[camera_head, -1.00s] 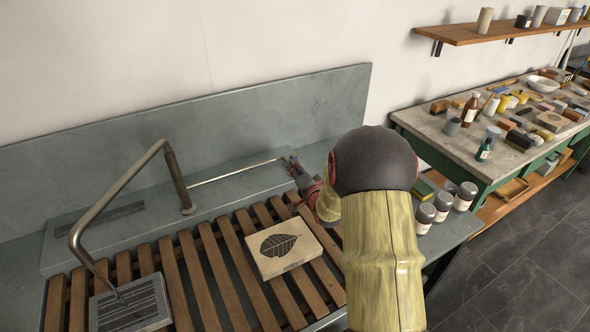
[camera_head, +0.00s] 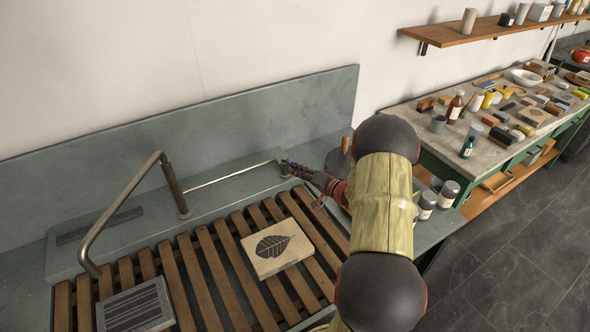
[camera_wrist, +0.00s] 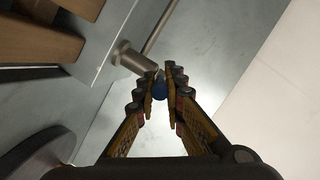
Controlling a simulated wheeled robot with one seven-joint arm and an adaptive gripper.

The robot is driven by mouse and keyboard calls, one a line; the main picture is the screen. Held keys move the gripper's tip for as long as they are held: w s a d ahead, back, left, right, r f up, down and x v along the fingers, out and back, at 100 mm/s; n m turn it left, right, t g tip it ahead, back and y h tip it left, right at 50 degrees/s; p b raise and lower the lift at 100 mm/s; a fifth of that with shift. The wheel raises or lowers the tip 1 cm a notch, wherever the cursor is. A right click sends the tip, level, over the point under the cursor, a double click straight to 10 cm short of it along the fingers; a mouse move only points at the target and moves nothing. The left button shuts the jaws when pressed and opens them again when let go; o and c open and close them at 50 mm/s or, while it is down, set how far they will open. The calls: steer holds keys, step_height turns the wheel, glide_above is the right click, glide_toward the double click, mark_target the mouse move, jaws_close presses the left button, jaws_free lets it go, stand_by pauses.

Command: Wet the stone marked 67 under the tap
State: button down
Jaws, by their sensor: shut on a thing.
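Two stones lie on the wooden slats: a pale one with a dark leaf print (camera_head: 276,247) and a grey one with a striped face (camera_head: 136,309). I cannot read a 67 on either. The bent metal tap spout (camera_head: 118,215) ends over the grey stone; no stream shows below it. The fingers cover part of that end.
The slatted rack (camera_head: 207,271) sits before a grey back ledge (camera_head: 225,190). Grey-lidded jars (camera_head: 448,192) and a dark disc with a wooden handle (camera_head: 346,145) stand to the right, near my arm. A cluttered bench (camera_head: 420,122) and shelf (camera_head: 480,30) are farther right.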

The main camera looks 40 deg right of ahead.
steer(key=c, duration=1.9)
jaws_free()
steer(key=shift+s, duration=0.1)
steer(key=v, duration=1.2)
